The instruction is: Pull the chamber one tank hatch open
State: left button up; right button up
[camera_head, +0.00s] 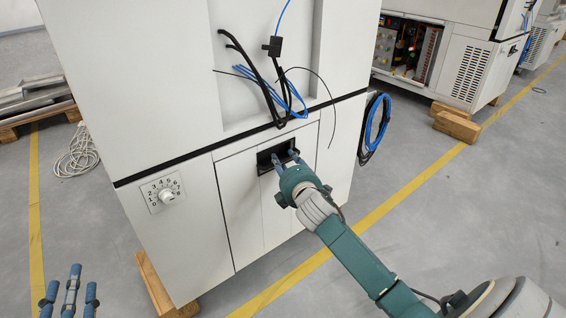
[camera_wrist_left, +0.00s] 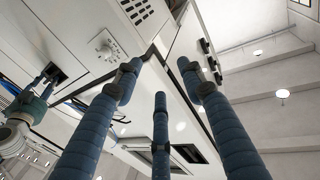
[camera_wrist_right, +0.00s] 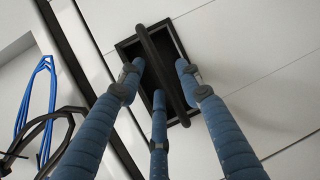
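The tank hatch (camera_head: 240,200) is a white panel low on the white cabinet's front; it looks flush with the panels around it. A black recessed handle (camera_head: 266,160) sits near its top. In the right wrist view the handle bar (camera_wrist_right: 165,65) crosses a square black recess (camera_wrist_right: 127,48). My right gripper (camera_head: 285,160) is at the recess. Its blue fingers (camera_wrist_right: 160,82) are apart on both sides of the bar; I cannot tell whether they touch it. My left gripper (camera_head: 69,285) is open and empty at the lower left, away from the cabinet, and its spread fingers (camera_wrist_left: 160,82) show in the left wrist view.
A numbered dial (camera_head: 167,196) is left of the hatch. Black and blue cables (camera_head: 275,90) hang above it, and a blue coil (camera_head: 375,122) hangs on the cabinet's right side. Wooden blocks (camera_head: 155,283) support the cabinet. Grey floor with yellow lines (camera_head: 410,188) is clear in front.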

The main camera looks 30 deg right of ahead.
pick_arm(q)
jog(key=shift+s+d+r+t, duration=0.15)
jog(key=shift+r+t, duration=0.75)
jog(key=shift+r, duration=1)
pick_arm(e)
jog(key=shift+x, duration=1)
grip_shut()
